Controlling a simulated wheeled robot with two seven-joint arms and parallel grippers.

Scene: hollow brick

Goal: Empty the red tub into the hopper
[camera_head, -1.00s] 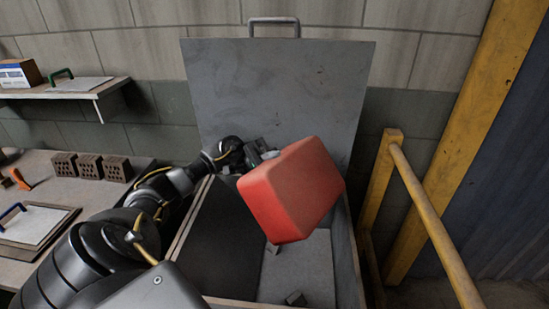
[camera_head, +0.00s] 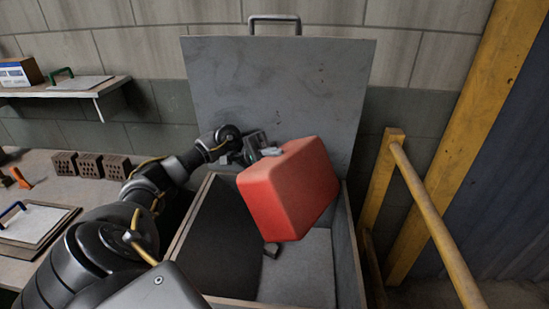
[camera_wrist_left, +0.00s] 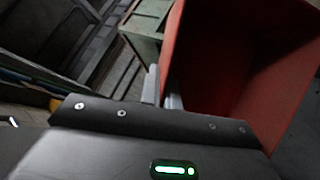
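The red tub (camera_head: 290,190) is held tilted well over above the hopper, its closed underside toward the head camera. My left gripper (camera_head: 262,150) is shut on the tub's rim at its upper far side. In the left wrist view my left gripper's fingers (camera_wrist_left: 164,92) meet at the tub wall, and the visible part of the tub's inside (camera_wrist_left: 235,75) looks bare. The hopper (camera_head: 348,255) is a grey open box with its lid (camera_head: 275,85) raised against the wall. A small dark piece (camera_head: 271,250) shows inside it. My right gripper is not in view.
A yellow rail (camera_head: 435,225) and post stand right of the hopper. On the left, a bench (camera_head: 60,190) carries several hollow bricks (camera_head: 90,165) and a clipboard (camera_head: 35,224). A wall shelf (camera_head: 85,92) with a box is above it.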

